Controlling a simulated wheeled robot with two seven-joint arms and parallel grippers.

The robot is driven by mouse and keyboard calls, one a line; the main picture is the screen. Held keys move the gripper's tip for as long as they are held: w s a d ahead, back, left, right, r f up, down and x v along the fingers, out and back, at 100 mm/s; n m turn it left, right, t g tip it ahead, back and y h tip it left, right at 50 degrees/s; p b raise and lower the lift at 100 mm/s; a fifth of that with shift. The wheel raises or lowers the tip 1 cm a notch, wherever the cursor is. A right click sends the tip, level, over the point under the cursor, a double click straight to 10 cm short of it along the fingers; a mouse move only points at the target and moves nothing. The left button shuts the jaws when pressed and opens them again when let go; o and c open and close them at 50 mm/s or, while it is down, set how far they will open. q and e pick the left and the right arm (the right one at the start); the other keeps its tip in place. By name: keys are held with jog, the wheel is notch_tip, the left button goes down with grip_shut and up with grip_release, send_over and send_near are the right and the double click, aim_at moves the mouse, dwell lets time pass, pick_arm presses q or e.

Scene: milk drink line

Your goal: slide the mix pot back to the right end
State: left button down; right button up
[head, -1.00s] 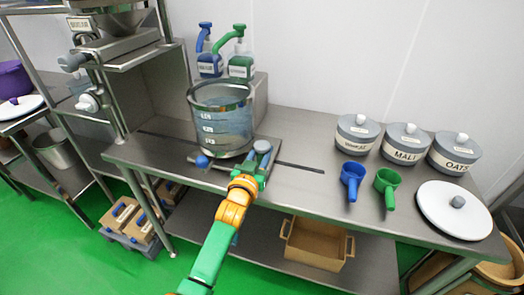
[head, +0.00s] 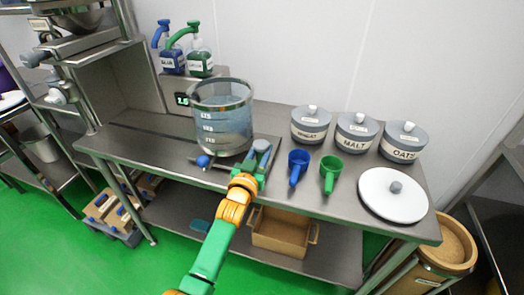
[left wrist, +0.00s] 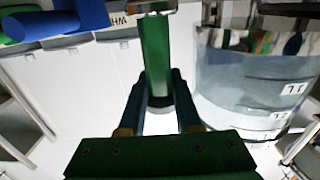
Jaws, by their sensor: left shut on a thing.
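The mix pot (head: 222,122), a clear vessel with a steel rim, level marks and pale liquid, stands upright on a flat sliding plate (head: 213,172) on the steel bench. A blue knob (head: 203,161) sits at the plate's front left. My left gripper (head: 256,165) is at the plate's front right, shut on the grey-topped handle (head: 262,146) beside the pot. In the left wrist view the fingers (left wrist: 160,105) close around a bar, and the pot (left wrist: 250,85) stands just to the right. My right gripper is not in view.
A dark slot (head: 135,125) runs along the bench left of the pot. Blue (head: 298,165) and green (head: 331,172) scoops, several lidded canisters (head: 356,132) and a white lid (head: 393,195) stand to the right. Pump bottles (head: 186,58) are behind left.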

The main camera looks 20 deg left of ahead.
pick_arm(q)
jog(key=shift+d, duration=0.1)
jog(key=c, duration=0.8)
grip_release()
jog(key=shift+o, duration=1)
jog(key=shift+d, duration=0.2)
jog(key=s, duration=0.7)
jog(key=shift+a, duration=0.1)
